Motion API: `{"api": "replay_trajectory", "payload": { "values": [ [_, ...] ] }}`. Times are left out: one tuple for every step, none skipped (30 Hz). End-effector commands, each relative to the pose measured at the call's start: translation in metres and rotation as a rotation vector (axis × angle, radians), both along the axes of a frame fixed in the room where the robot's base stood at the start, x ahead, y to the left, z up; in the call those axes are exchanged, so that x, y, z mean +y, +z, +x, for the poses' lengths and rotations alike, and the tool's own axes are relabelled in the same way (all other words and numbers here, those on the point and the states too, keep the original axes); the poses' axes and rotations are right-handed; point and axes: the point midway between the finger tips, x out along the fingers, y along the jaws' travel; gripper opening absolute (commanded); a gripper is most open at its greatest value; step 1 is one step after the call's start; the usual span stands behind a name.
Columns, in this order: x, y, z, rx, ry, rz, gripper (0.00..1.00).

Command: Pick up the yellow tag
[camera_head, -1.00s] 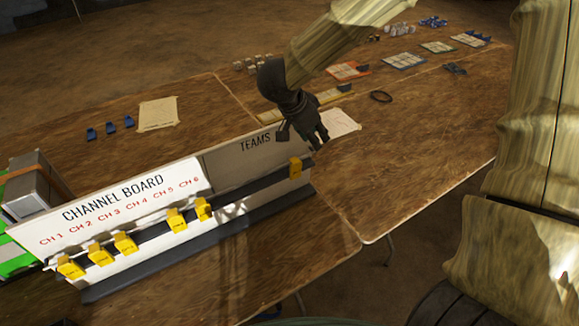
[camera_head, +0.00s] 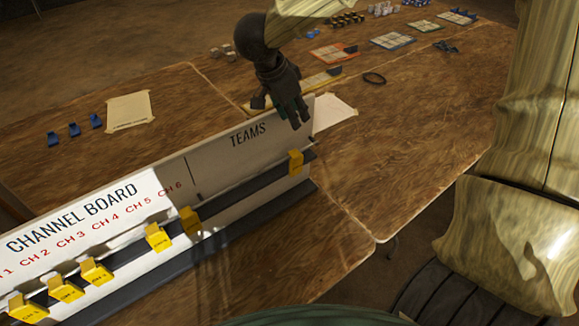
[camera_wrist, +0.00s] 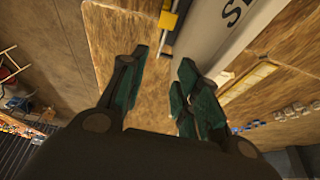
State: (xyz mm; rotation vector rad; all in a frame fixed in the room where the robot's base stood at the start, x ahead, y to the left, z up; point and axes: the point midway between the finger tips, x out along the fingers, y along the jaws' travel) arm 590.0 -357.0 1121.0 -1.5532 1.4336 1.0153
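Several yellow tags hang on the dark rail of the white channel board (camera_head: 216,161). One yellow tag (camera_head: 295,162) hangs alone at the right end, under the word TEAMS. The others, such as this yellow tag (camera_head: 158,237), hang in a row to the left, under the channel labels. My gripper (camera_head: 295,117) is above the board's right end, near the top edge and apart from the lone tag. In the wrist view my gripper (camera_wrist: 158,75) has its fingers spread with nothing between them. The lone tag (camera_wrist: 168,20) shows there at the top, beyond the fingertips.
Blue clips (camera_head: 75,130) and a paper sheet (camera_head: 128,110) lie on the wooden table (camera_head: 190,90) behind the board. Another paper (camera_head: 335,110) lies behind my gripper. A black ring (camera_head: 374,78) and several coloured cards (camera_head: 393,41) lie farther back. The table's right part is clear.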

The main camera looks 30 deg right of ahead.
Motion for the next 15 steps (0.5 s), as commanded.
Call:
{"api": "replay_trajectory", "payload": {
  "values": [
    [0.002, -0.004, 0.001, -0.001, 0.004, 0.0, 0.32],
    [0.003, -0.005, 0.002, 0.0, 0.004, 0.0, 0.32],
    [0.004, -0.007, 0.002, 0.0, 0.008, 0.0, 0.32],
    [0.005, -0.009, 0.003, 0.0, 0.01, 0.0, 0.32],
    [0.006, -0.012, 0.004, 0.001, 0.013, 0.0, 0.32],
    [0.007, -0.017, 0.004, 0.002, 0.014, -0.001, 0.32],
    [0.008, -0.02, 0.005, 0.002, 0.016, -0.003, 0.32],
    [0.009, -0.025, 0.005, 0.003, 0.016, -0.002, 0.32],
    [0.01, -0.031, 0.005, 0.004, 0.018, -0.001, 0.32],
    [0.01, -0.036, 0.005, 0.003, 0.019, -0.002, 0.32],
    [0.01, -0.04, 0.005, 0.003, 0.019, -0.002, 0.32],
    [0.01, -0.046, 0.005, 0.004, 0.018, -0.002, 0.32],
    [0.01, -0.05, 0.005, 0.004, 0.019, -0.001, 0.32],
    [0.01, -0.054, 0.005, 0.003, 0.019, -0.001, 0.32],
    [0.01, -0.06, 0.005, 0.003, 0.019, -0.001, 0.32]
  ]
}}
